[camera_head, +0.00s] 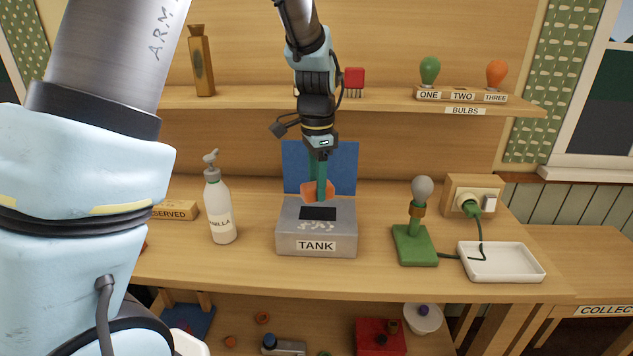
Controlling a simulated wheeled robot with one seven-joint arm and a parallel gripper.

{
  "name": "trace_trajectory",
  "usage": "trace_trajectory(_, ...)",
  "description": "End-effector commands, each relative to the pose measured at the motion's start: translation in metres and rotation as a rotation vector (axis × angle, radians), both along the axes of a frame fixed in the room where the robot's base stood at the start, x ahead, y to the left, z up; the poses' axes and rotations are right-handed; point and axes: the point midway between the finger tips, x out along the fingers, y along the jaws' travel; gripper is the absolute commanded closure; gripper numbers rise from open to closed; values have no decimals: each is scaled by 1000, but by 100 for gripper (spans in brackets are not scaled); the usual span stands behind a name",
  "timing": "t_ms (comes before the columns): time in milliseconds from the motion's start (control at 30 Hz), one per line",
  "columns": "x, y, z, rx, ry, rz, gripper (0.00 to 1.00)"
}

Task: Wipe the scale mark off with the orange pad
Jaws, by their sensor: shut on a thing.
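My gripper (320,190) points down, shut on the orange pad (309,188), at the back edge of the grey box labelled TANK (290,238). The pad is partly hidden by the green fingers; I cannot tell whether it touches the box. The scale mark (316,226) shows as a patch of whitish flecks on the front part of the box's top. It lies in front of a dark rectangle (318,213), and the pad is behind both.
A pump bottle (221,208) stands left of the tank. A grey bulb on a green base (413,245) and a white tray (500,262) stand to the right. A blue panel (345,165) is behind. A shelf (390,100) runs above the bench.

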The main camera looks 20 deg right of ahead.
Motion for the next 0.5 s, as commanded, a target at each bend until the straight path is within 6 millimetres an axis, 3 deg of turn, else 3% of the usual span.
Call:
trace_trajectory(400, 0, 1, -56, 1, 1, 2, 100)
trace_trajectory(500, -8, 4, -54, 0, 1, 1, 100)
